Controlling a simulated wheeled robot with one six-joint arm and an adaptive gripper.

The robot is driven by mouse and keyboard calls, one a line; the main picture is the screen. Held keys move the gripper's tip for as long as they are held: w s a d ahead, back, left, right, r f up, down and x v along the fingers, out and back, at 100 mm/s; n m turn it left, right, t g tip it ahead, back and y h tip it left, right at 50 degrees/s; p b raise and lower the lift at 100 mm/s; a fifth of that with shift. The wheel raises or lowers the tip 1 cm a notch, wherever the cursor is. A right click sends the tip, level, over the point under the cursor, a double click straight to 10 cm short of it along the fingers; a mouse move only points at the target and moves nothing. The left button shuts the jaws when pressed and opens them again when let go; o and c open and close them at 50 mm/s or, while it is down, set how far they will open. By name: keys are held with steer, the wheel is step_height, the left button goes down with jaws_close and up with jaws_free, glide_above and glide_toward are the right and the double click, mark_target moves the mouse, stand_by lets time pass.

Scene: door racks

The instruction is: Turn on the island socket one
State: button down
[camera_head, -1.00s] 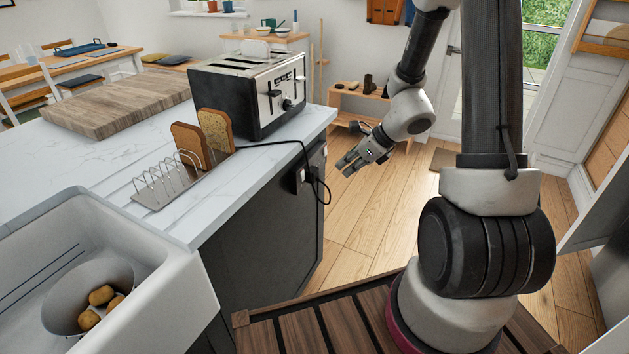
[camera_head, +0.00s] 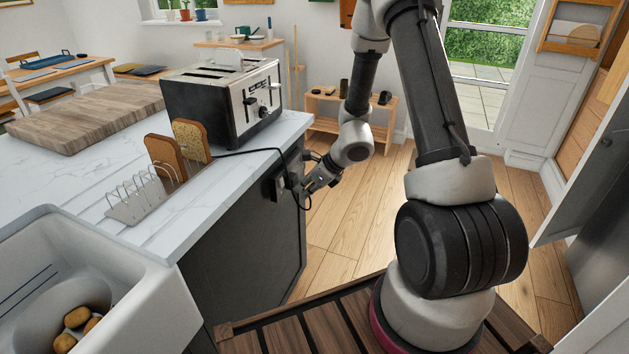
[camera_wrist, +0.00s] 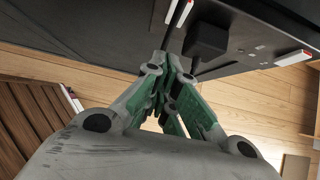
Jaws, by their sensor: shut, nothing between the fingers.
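The island socket (camera_head: 279,186) is on the dark side panel of the kitchen island, below the worktop, with a black plug and cord at it. In the wrist view, a white socket edge with a red rocker (camera_wrist: 180,10) is at the top, and a black plug (camera_wrist: 206,40) is just right of my fingertips. A second red-and-white switch piece (camera_wrist: 293,57) is farther right. My gripper (camera_head: 306,191) is shut and empty, close beside the socket; it also shows in the wrist view (camera_wrist: 173,62). I cannot tell whether the fingertips touch the socket.
A toaster (camera_head: 225,100) stands on the island worktop (camera_head: 215,190), its cord hanging over the edge. A toast rack (camera_head: 140,195) and bread are beside it. A white sink (camera_head: 110,270) is at the front left. The wooden floor (camera_head: 335,225) right of the island is clear.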

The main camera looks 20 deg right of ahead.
mark_target(292, 182)
steer(key=shift+w+a, duration=1.25)
steer(key=shift+w+a+f, duration=0.15)
steer(key=shift+a+f, duration=0.1)
steer(key=shift+r, duration=0.15)
steer(key=shift+w+r, duration=0.1)
steer(key=shift+r, duration=0.65)
